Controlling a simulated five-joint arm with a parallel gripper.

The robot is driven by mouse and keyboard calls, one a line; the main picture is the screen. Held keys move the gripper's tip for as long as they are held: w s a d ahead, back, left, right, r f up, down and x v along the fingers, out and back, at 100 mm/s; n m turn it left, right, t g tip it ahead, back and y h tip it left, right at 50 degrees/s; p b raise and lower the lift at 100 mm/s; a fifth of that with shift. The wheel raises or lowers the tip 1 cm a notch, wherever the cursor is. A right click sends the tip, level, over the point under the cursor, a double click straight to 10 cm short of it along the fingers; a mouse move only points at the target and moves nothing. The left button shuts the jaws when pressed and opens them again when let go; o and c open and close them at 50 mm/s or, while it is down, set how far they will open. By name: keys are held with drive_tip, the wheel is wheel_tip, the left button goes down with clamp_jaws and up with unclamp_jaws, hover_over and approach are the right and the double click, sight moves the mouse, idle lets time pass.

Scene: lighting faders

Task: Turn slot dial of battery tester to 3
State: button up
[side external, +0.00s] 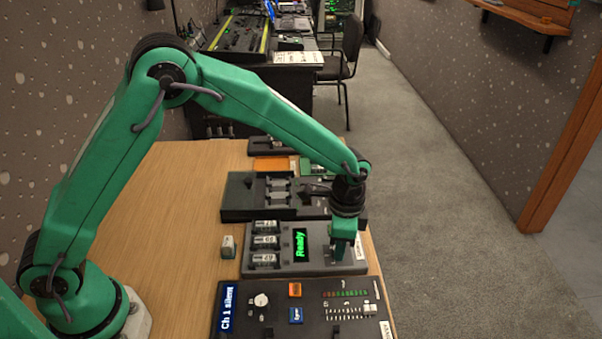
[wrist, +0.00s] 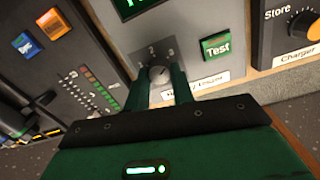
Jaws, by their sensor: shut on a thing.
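The battery tester (side external: 278,268) is a grey box in the side external view, with several batteries in slots on its left and a screen (side external: 301,245) reading "Ready" in green. My gripper (side external: 338,260) points down at the tester's right part and hides the dial there. In the wrist view the slot dial (wrist: 159,73) is a small grey knob on a dark plate with small numbers around it. My gripper (wrist: 159,84) has its two green fingers on either side of the dial, shut on it. I cannot tell which number the dial points at.
A green Test button (wrist: 215,46) sits right of the dial in the wrist view. A charger with an orange-marked knob (wrist: 303,25) adjoins the tester. A dark audio panel (side external: 262,325) stands in front of it.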

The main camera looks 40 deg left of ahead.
drive_tip(key=shift+a+m, duration=0.2)
drive_tip(key=shift+m, duration=0.3)
drive_tip(key=shift+w, duration=0.1)
drive_tip(key=o, duration=1)
drive_tip(key=shift+d, duration=0.1)
drive_tip(key=shift+r, duration=0.5)
wheel_tip(320, 180, up, 7)
drive_tip(key=shift+w+f, duration=0.1)
drive_tip(key=shift+f, duration=0.1)
